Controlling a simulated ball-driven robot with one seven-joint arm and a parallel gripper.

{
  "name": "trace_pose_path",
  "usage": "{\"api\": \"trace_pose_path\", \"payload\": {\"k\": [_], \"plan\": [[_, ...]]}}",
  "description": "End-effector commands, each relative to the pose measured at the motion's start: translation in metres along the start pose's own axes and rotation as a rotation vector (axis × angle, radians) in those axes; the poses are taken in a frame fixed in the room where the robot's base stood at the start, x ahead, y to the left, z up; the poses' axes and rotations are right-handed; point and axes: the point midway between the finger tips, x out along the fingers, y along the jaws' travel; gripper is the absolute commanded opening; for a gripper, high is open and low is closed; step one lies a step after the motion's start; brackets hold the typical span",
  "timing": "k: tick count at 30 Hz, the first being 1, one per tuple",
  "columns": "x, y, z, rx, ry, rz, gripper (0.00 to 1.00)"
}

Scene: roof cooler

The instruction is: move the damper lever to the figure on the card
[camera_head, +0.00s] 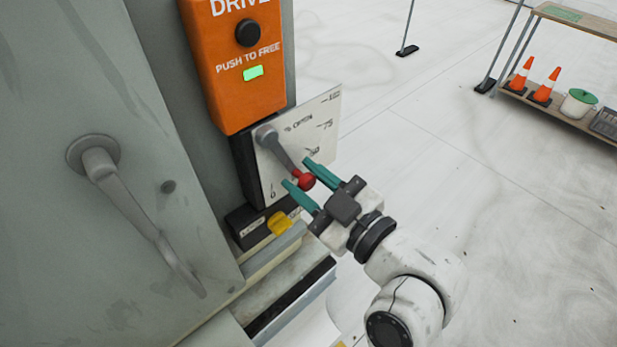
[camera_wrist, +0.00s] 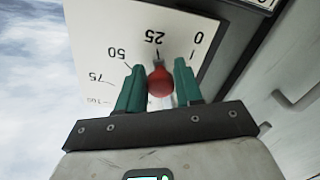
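The damper lever (camera_head: 285,152) is a grey arm with a red ball knob (camera_head: 307,180), pivoted on a white dial plate (camera_head: 328,106) marked 0 to 100. It slants down to the right. In the wrist view the knob (camera_wrist: 160,82) lines up with about the 25 mark. No card with a readable figure shows; a small white label (camera_head: 252,227) below the dial is too small to read.
An orange drive box (camera_head: 238,70) with a black button and a lit green lamp sits just above the dial. A yellow piece (camera_head: 280,223) juts out below it. A grey door handle (camera_head: 130,200) is at left. Open floor lies right; a shelf (camera_head: 560,112) holds cones.

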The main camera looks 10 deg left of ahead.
Motion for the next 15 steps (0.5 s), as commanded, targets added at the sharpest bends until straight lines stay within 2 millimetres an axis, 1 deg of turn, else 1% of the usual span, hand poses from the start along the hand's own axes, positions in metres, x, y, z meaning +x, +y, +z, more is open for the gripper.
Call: {"api": "trace_pose_path", "payload": {"k": [1,5,12,15], "plan": [[-0.0001,0.0001,0.0001,0.000,0.000,0.000,0.40],[0.0000,0.0001,0.0001,-0.001,0.000,0.000,0.52],[-0.0006,0.0002,0.0002,-0.001,0.000,0.000,0.52],[-0.0058,0.0001,0.0011,-0.001,0.000,0.001,0.52]]}}
